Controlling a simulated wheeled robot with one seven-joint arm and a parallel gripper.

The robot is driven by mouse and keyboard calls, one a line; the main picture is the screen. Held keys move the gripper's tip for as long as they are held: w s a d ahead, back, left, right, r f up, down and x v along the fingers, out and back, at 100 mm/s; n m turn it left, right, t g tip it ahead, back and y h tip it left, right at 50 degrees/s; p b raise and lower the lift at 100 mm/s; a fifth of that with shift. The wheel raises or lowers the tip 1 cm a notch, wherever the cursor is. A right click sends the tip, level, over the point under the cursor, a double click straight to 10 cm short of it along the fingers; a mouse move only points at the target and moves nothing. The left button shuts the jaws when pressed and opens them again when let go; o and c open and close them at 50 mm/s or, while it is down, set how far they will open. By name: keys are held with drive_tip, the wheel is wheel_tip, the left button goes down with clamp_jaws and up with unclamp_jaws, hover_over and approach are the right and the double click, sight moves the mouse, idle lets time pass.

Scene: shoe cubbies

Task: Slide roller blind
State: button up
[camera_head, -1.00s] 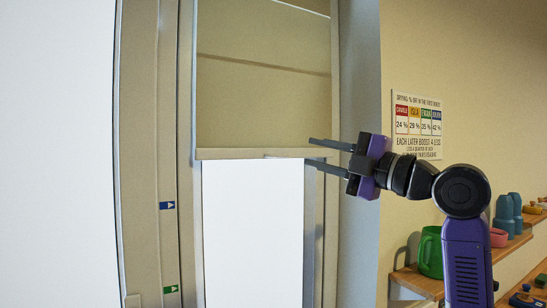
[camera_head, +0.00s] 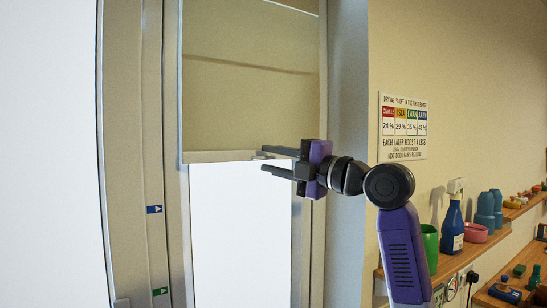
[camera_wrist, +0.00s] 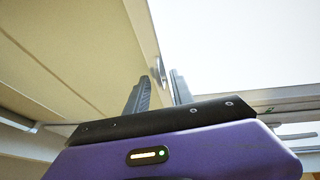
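The beige roller blind (camera_head: 245,105) hangs in the upper part of a tall window frame. Its pale bottom rail (camera_head: 215,156) lies a little above the blue marker (camera_head: 154,209) on the left jamb. A green marker (camera_head: 160,291) sits lower down. My gripper (camera_head: 271,160) reaches in from the right at the rail's right half, one finger near rail height and one below it. The fingers are apart. In the wrist view the gripper (camera_wrist: 160,88) shows a gap between its fingers, with a small grey tab (camera_wrist: 159,72) beyond it. I cannot tell whether either finger touches the rail.
A sign (camera_head: 403,127) hangs on the wall at right. Below it, wooden shelves (camera_head: 420,262) hold a green cup (camera_head: 429,247), a blue bottle (camera_head: 452,225), a pink pot (camera_head: 475,232) and other items. The bright opening (camera_head: 235,235) below the blind is clear.

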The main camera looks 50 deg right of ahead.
clamp_jaws()
idle(1.4)
